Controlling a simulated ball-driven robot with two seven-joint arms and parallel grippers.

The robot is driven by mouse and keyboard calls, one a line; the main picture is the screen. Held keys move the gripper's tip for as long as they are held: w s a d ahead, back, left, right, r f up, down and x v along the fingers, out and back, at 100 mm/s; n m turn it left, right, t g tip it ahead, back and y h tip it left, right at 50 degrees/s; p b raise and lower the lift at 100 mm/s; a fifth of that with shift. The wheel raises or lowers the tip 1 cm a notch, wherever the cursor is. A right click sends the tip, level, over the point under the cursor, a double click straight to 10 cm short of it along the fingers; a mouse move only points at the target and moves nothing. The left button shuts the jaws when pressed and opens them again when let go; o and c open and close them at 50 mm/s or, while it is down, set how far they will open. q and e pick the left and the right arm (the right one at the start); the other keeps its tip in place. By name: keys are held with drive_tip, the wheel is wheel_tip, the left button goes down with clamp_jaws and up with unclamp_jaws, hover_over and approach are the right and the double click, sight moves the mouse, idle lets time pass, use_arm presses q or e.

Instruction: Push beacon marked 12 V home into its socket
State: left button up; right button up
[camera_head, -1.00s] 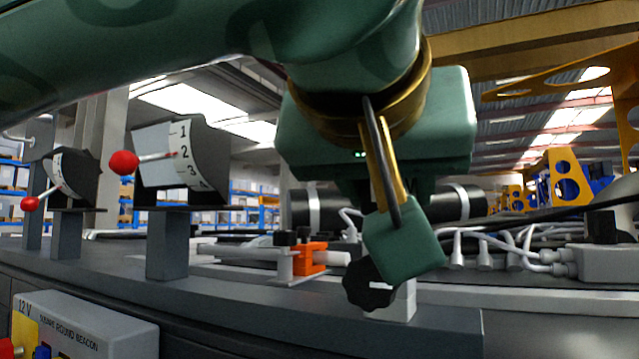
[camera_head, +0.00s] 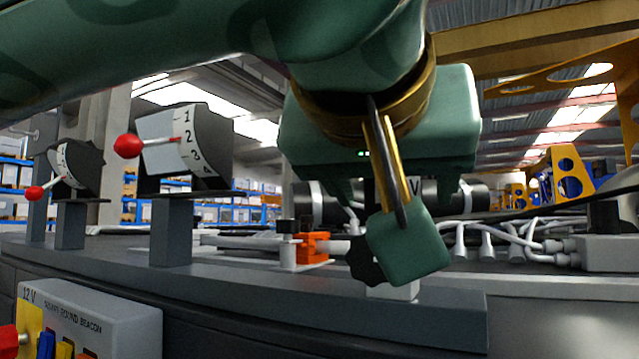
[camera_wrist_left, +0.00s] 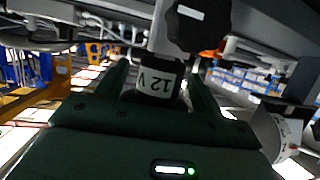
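The beacon marked 12 V (camera_wrist_left: 158,82) is a dark, squarish body with a white label, between the two fingers of my left gripper (camera_wrist_left: 158,78) in the left wrist view. Narrow gaps show on both sides, so the gripper is open around it. In the head view my left gripper (camera_head: 395,195) hangs over the bench with fingers apart; part of the beacon's label (camera_head: 414,186) shows between them. My green wrist part hides the beacon's lower end and its socket, so I cannot tell how deep it sits. My right gripper is not in view.
A black lobed knob (camera_head: 362,264) on a white bracket (camera_head: 392,292) is close by the gripper. An orange clamp (camera_head: 314,247) and white cables (camera_head: 510,240) lie nearby. Two red-tipped levers with scales (camera_head: 185,145) stand left. A grey 12 V box (camera_head: 110,318) is at lower left.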

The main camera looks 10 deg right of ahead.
use_arm(q)
drive_tip(key=b+v, duration=0.2)
drive_tip(key=v, duration=1.4)
drive_tip(key=shift+s, duration=0.2)
